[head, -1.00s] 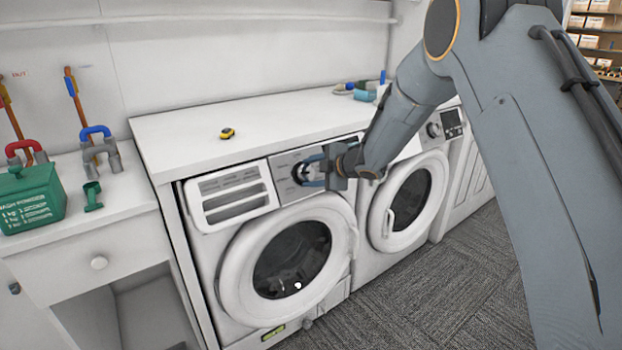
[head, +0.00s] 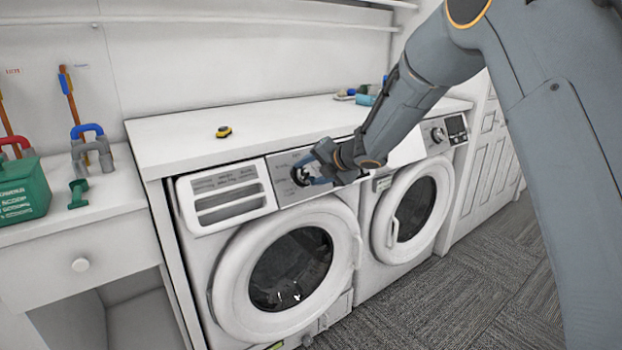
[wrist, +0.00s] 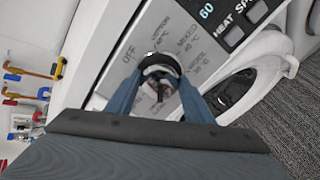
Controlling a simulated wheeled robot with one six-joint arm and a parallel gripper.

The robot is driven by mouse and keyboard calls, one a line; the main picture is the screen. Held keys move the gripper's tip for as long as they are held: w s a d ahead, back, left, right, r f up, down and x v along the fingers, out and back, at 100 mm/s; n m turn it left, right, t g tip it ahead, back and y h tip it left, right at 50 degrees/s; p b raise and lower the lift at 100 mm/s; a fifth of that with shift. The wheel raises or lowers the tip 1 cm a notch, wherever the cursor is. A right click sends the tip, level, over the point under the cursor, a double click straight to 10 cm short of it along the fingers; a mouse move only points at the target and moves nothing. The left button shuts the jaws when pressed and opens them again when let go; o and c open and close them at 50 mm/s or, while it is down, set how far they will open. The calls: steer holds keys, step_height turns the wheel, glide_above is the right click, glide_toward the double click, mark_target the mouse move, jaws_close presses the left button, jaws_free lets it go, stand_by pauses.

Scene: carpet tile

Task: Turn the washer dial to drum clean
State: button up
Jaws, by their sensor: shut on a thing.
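I cannot read a drum clean label. My gripper (head: 312,172) is at the panel, its blue fingers on either side of the dial and shut on it. In the wrist view the gripper (wrist: 160,80) hides the lower labels. The dial's pointer is not clear.
The washer (head: 228,255) has a drawer left of the panel and a closed round door below. A second machine (head: 443,190) stands to the right. A yellow object (head: 224,132) lies on the worktop (head: 280,118). A green box (head: 22,192) stands at left. Carpet lies in front.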

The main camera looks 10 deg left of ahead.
steer(key=shift+n+b, duration=0.35)
steer(key=shift+n, duration=0.15)
steer(key=o, duration=1)
steer(key=shift+o, duration=0.2)
steer(key=v, duration=0.7)
steer(key=shift+s+d+r, duration=0.2)
steer(key=shift+s+r, duration=0.05)
